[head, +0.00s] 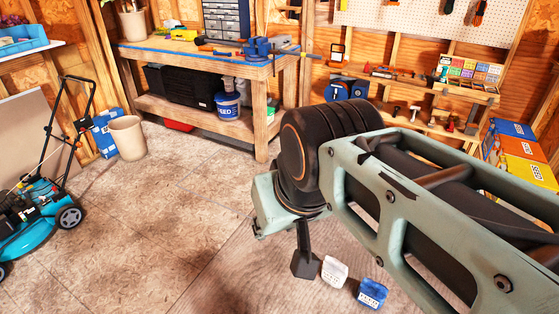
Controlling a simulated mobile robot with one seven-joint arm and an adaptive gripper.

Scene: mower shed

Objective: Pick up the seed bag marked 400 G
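A small white bag or box (334,271) with dark markings is on the floor at the bottom centre. A small blue one (372,293) with a pale patch is to its right and nearer. These may be seed bags, but their markings are too small to read, so I cannot tell which is 400 G. My arm reaches across the right side, and its wrist covers part of the floor. A dark part that looks like a finger of my gripper (305,262) hangs just left of the white bag. The rest of my gripper is hidden, so its opening does not show.
A workbench (205,60) with a blue vise stands at the back. A shelf (470,90) with colourful packets is at the back right, beside stacked boxes (520,150). A teal mower (40,215) and a beige bin (127,138) are left. The middle floor is clear.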

